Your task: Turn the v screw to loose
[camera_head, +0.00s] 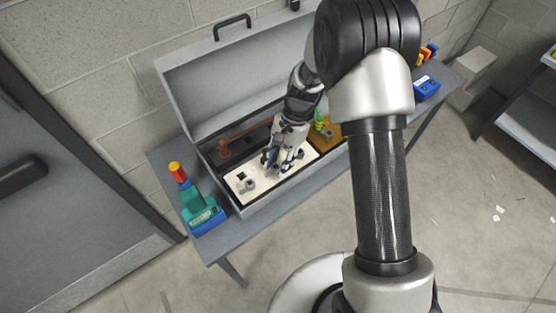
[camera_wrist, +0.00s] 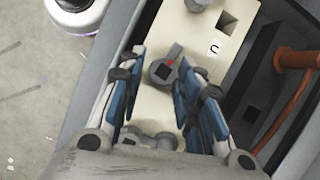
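A cream board (camera_head: 290,182) lies in the open grey toolbox; it also shows in the wrist view (camera_wrist: 155,103). My gripper (camera_head: 273,162) is low over this board. In the wrist view, my gripper's blue-padded fingers (camera_wrist: 161,58) are apart, with a grey screw head (camera_wrist: 162,71) showing between them. That screw has a dark square recess, a short grey tab and a red mark. I cannot tell whether the fingers touch it. Another grey fitting (camera_wrist: 150,138) is partly hidden by my gripper. No v label is readable; one label (camera_wrist: 214,47) looks like a c or u.
The toolbox wall (camera_head: 290,198) and raised lid (camera_head: 235,85) surround the board. An orange-handled tool (camera_wrist: 298,60) lies beside the board. A yellow-brown block (camera_head: 328,142) sits on its other side.

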